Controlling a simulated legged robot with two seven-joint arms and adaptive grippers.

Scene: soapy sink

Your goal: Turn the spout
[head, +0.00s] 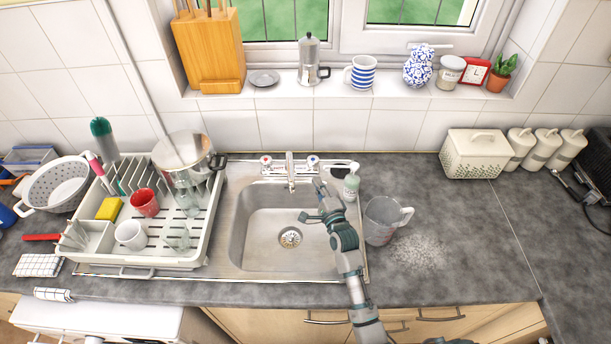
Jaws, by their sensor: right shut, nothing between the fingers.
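The chrome spout (291,178) comes forward from the tap (289,162) at the back of the steel sink (243,243) and points roughly straight out over the basin. My right gripper (313,200) is over the right part of the basin, to the right of the spout and apart from it as far as I can see. My right arm comes up from the lower edge and covers part of the sink's right rim. My left gripper is not in the picture.
A loaded dish rack (205,232) fills the left side. The worktop (480,250) farther right is mostly free.

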